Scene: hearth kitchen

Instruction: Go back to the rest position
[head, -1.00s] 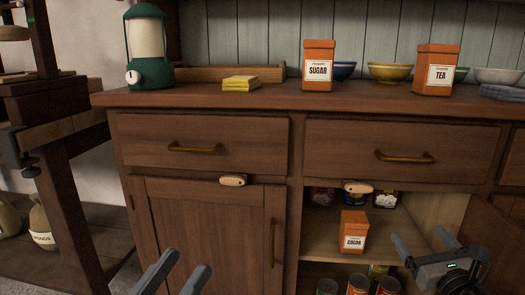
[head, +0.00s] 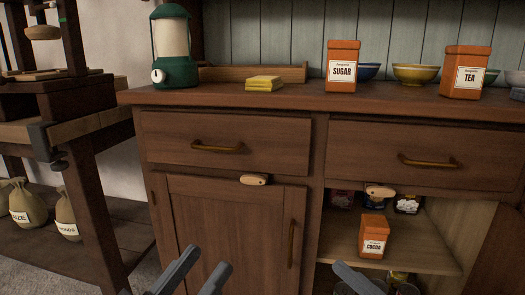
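My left gripper (head: 208,257) shows at the bottom of the head view, in front of the closed left cabinet door (head: 223,225). Its two grey fingers stand apart with nothing between them. My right gripper (head: 356,277) shows only as a grey finger at the bottom edge, in front of the open cabinet's lower part. The rest of it is out of frame, so I cannot tell how far it is open.
An orange cocoa box (head: 374,236) stands on the shelf of the open cabinet, with cans below. Sugar (head: 341,68) and tea (head: 466,72) boxes, bowls and a green lantern (head: 173,46) stand on the counter. A wooden bench (head: 95,180) is at left.

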